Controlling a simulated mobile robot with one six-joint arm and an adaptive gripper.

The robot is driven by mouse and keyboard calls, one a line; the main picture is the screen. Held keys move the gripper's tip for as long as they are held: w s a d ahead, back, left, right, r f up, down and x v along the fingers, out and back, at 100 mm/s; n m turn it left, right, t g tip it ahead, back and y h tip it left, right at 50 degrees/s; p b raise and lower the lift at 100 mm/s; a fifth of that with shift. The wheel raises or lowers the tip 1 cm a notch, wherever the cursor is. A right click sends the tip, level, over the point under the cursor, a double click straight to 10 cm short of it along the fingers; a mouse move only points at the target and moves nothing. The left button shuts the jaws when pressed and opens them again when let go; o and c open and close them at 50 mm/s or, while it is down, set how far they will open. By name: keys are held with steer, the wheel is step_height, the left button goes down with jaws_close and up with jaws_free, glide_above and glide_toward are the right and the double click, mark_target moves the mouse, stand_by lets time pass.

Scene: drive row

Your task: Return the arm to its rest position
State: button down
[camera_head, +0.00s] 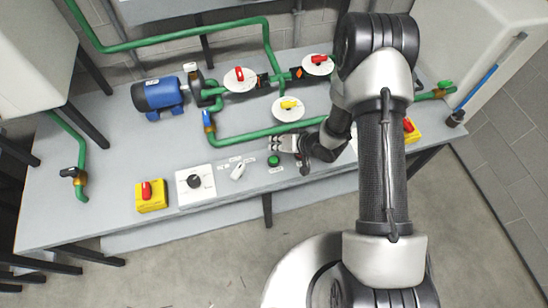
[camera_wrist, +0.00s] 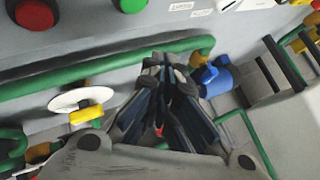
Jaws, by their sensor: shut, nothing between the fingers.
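My arm reaches over the grey bench (camera_head: 110,150) from the right of the head view, bent down toward the control panel. My gripper (camera_head: 275,142) is just above the panel, close to the green button (camera_head: 273,160). In the wrist view my gripper (camera_wrist: 165,66) has its dark fingers together at the tips, with nothing between them. The green button (camera_wrist: 130,4) and a red button (camera_wrist: 35,14) show at the top of that view, apart from the fingers. My wrist hides part of the panel in the head view.
Green pipes (camera_head: 150,38) run along the bench with a blue pump (camera_head: 158,94), red-handled valves (camera_head: 239,76) and a yellow-handled valve (camera_head: 288,104). A yellow switch box (camera_head: 151,196) and a black knob (camera_head: 194,181) sit at the front. The floor (camera_head: 190,270) before the bench is clear.

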stand_by(0.6)
steer(key=w+d+r+t+h, duration=0.1)
steer(key=w+d+r+h, duration=0.1)
steer(key=d+r, duration=0.35)
steer(key=w+d+r+t+h, duration=0.1)
steer(key=w+d+r+h, duration=0.15)
steer(key=r, duration=0.55)
steer(key=s+d+r+h+b, duration=0.1)
steer(key=s+d+r, duration=0.15)
steer(key=r, duration=0.35)
steer(key=s+d+r+h, duration=0.2)
steer(key=d+r, duration=0.2)
steer(key=r, duration=0.1)
steer(key=s+d+r+m+g+b, duration=0.1)
steer(key=s+d+r+m+g, duration=0.1)
steer(key=s+r, duration=0.9)
steer(key=s+a+g, duration=0.1)
steer(key=s+a, duration=0.1)
steer(key=s, duration=1.3)
steer(key=shift+s+a+n, duration=0.2)
steer(key=shift+a+n, duration=0.1)
steer(key=shift+a, duration=0.1)
